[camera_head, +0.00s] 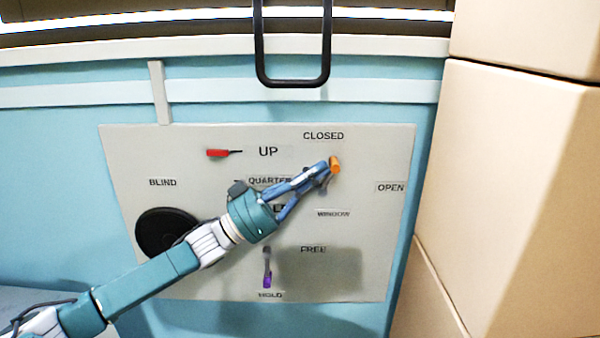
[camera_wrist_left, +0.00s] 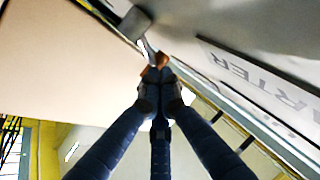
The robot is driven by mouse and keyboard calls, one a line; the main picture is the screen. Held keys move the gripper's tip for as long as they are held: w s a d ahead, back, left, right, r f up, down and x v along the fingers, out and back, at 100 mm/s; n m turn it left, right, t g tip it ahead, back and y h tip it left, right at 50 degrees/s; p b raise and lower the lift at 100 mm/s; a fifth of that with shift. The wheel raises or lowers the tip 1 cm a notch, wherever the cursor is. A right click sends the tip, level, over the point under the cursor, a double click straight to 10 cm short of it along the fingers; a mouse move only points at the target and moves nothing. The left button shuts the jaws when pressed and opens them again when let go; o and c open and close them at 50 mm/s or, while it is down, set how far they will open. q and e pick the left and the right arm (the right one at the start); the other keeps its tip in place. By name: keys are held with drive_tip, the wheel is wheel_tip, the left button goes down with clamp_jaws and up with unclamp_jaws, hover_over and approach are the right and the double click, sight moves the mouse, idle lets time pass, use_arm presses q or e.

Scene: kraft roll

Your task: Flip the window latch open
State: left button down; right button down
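The window latch has an orange grip (camera_head: 335,164), just below the CLOSED label (camera_head: 323,136) on the grey panel. The WINDOW label (camera_head: 333,213) is below it and the OPEN label (camera_head: 391,187) is to its right. My left gripper (camera_head: 324,174) reaches up from the lower left, its fingertips at the latch grip. In the left wrist view the fingers (camera_wrist_left: 160,92) are drawn together, and the orange grip (camera_wrist_left: 154,68) shows just beyond their tips. I cannot tell whether they touch it. The latch's pivot is largely hidden by the fingers. My right gripper is not in view.
The panel (camera_head: 350,270) also has a red lever (camera_head: 217,153) by UP, a black BLIND dial (camera_head: 160,232) partly behind my arm, and a purple-tipped lever (camera_head: 267,281) by HOLD. A black bar loop (camera_head: 292,83) hangs above. Beige boxes (camera_head: 510,200) stand at the right.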

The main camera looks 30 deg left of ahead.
use_arm(q)
drive_tip(key=shift+w+d+r+m+g+y+p, duration=0.1)
drive_tip(key=shift+d+r+m+g+y+p, duration=0.2)
drive_tip(key=shift+d+r+m+g+p, duration=0.25)
drive_tip(key=shift+w+d+f+p, duration=0.4)
drive_tip(key=shift+w+d+p, duration=0.1)
drive_tip(key=shift+w+d, duration=0.2)
drive_tip(key=shift+w+d+f, duration=0.3)
drive_tip(key=shift+d, duration=0.35)
drive_tip(key=shift+w+d+f, duration=0.5)
drive_tip(key=shift+d+f, duration=0.2)
drive_tip(key=shift+f, duration=0.05)
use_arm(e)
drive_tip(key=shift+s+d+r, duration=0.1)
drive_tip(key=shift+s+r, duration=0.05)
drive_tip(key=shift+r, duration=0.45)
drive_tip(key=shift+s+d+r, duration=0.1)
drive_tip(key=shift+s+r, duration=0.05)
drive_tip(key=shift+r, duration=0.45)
use_arm(q)
drive_tip(key=shift+w+d+f+b, duration=0.1)
drive_tip(key=shift+d+f+b, duration=0.15)
drive_tip(key=shift+b, duration=0.1)
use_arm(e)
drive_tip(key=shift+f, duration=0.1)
